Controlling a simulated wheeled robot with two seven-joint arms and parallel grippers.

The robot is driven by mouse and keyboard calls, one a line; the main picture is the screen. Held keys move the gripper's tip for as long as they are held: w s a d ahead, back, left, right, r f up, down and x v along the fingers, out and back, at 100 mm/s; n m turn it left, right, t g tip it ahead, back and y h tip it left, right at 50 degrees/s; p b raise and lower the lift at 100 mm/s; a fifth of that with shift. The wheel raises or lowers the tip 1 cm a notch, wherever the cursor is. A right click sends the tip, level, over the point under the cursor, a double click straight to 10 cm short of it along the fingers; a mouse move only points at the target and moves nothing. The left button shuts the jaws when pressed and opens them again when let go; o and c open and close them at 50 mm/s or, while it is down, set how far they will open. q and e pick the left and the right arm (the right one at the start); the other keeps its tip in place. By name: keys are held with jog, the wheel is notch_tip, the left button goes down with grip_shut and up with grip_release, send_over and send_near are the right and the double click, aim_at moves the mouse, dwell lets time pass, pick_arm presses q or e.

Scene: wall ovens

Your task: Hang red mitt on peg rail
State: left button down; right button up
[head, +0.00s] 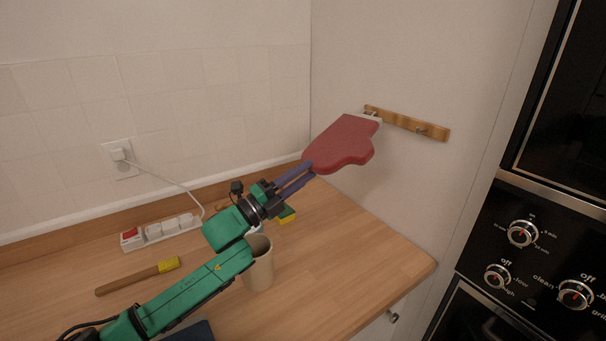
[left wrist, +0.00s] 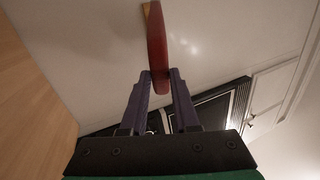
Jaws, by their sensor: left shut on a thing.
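The red mitt (head: 342,145) is up in the air in front of the side panel, its pale cuff end touching or just in front of the left part of the wooden peg rail (head: 408,123). I cannot tell whether its loop is around a peg. One peg shows bare toward the rail's right end. My left gripper (head: 307,172) is shut on the mitt's lower left end. In the left wrist view the mitt (left wrist: 157,45) shows edge-on between the two fingers (left wrist: 160,82). My right gripper is not in view.
Below is a wooden counter (head: 370,255) with a beige cup (head: 259,268), a yellow and green sponge (head: 286,215), a power strip (head: 162,231) and a wooden-handled brush (head: 138,276). Ovens (head: 540,235) stand at the right. The counter's right part is clear.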

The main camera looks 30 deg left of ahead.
pick_arm(q)
jog(key=c, duration=0.6)
grip_release()
